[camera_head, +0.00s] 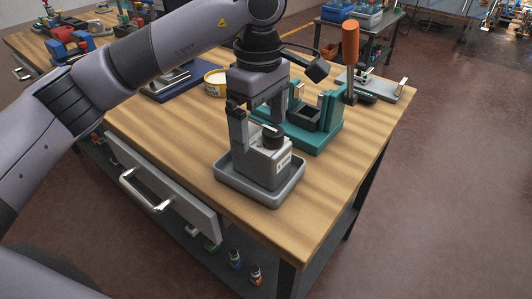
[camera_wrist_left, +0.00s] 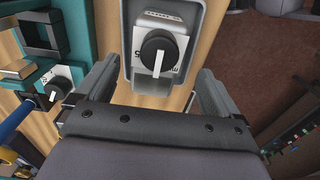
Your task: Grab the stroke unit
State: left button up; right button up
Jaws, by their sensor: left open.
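A grey box-shaped unit (camera_head: 262,166) with a black round knob on top and a white label stands in a shallow grey tray (camera_head: 262,198) near the table's front corner. The label is too small to read, so I cannot confirm that it is the stroke unit. My left gripper (camera_head: 257,122) is open and points down just above the unit, with its fingers apart. In the left wrist view, the unit (camera_wrist_left: 172,22) with its knob lies ahead of the gap between my open fingers (camera_wrist_left: 155,82). I see no grip on it. My right gripper is out of view.
A teal fixture (camera_head: 325,132) with an orange-handled lever (camera_head: 350,45) stands close behind the tray. A yellow tub (camera_head: 216,84) and a grey plate with metal parts (camera_head: 385,88) lie farther back. A drawer (camera_head: 160,185) is below the table edge. Bare wood (camera_head: 325,190) lies right of the tray.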

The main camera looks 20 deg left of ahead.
aim_at(261, 138)
pick_arm(q)
jog(key=f, duration=0.4)
jog(key=f+p, duration=0.1)
jog(key=shift+w+a+f, duration=0.1)
jog(key=shift+w+f, duration=0.15)
jog(key=shift+f, duration=0.15)
jog(key=shift+r, duration=0.15)
jog(key=c, duration=1.5)
